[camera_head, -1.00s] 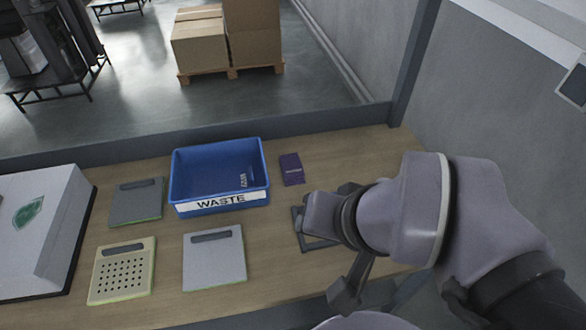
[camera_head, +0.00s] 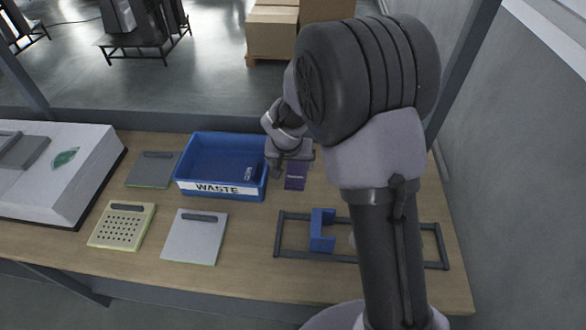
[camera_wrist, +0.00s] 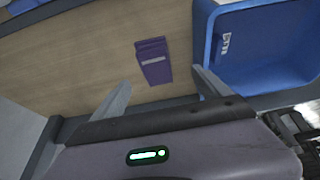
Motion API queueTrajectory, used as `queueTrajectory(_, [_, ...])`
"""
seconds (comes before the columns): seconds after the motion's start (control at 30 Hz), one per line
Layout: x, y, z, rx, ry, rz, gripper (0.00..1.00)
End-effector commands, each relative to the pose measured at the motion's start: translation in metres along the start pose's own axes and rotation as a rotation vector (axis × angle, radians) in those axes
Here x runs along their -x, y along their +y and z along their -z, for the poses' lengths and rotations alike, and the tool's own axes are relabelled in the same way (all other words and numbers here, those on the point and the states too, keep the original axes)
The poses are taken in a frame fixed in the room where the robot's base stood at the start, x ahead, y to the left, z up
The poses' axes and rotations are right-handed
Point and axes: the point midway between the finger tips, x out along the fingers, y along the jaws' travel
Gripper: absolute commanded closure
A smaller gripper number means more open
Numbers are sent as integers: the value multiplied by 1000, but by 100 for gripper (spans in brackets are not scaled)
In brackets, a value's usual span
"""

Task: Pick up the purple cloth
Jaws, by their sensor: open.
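The purple cloth (camera_head: 295,177) is a small folded rectangle with a pale label, lying on the wooden table just right of the blue waste bin. In the wrist view the cloth (camera_wrist: 154,62) lies flat beyond my fingertips, between their lines and nearer the right finger. My gripper (camera_wrist: 158,85) is open and empty, with its two fingers spread apart. In the head view my gripper (camera_head: 290,165) is above the table beside the bin's right wall, close over the cloth. My arm hides part of the table's right side.
The blue bin (camera_head: 222,188) labelled WASTE stands left of the cloth, its wall close to my right finger in the wrist view. A dark frame (camera_head: 290,255) with a blue block (camera_head: 322,231) lies in front. Flat panels (camera_head: 195,237) lie at left.

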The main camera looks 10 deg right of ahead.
Motion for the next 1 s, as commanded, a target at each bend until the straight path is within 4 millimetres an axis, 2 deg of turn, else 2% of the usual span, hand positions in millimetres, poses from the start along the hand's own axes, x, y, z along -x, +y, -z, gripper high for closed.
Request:
queueTrajectory(0.03, [-16,0,-2,-1,-2,-1,13])
queueTrajectory(0.1, [-30,0,-1,-1,-1,0,13])
queueTrajectory(0.27, [-47,2,0,-2,-1,0,13])
queueTrajectory(0.5, [-90,8,4,-2,-1,0,13])
queueTrajectory(0.73, [-93,8,5,-2,0,0,13])
queueTrajectory(0.77, [-93,8,5,-2,0,0,15])
queueTrajectory(1.0, [-92,8,5,-2,0,0,62])
